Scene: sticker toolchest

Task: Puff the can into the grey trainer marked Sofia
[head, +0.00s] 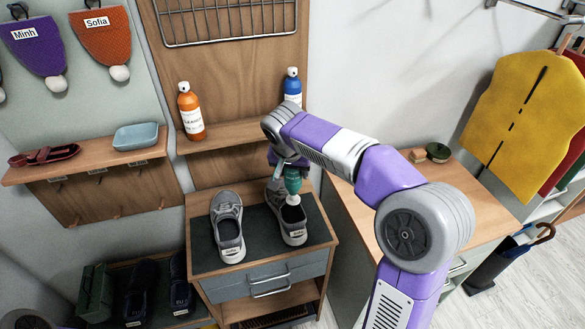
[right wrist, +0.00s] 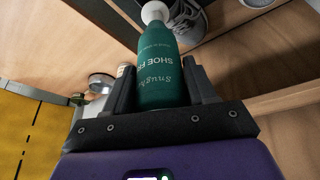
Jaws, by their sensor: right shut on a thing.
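A pair of grey trainers stands on the dark mat (head: 262,236) of a small cabinet in the head view: the left trainer (head: 228,228) and the right trainer (head: 293,232). My right gripper (head: 288,163) is shut on a green can (head: 292,182). The can points nozzle down, with its white tip just over the opening of the right trainer; I cannot tell if it touches. In the right wrist view the can (right wrist: 162,75) sits between both fingers, its lettering upside down. My left gripper is not in view.
An orange bottle (head: 190,112) and a blue bottle (head: 291,86) stand on the shelf behind. A wooden counter (head: 357,212) is to the right, with a brush (head: 438,152). Dark shoes (head: 140,290) are low at left. Hats labelled Minh and Sofia hang upper left.

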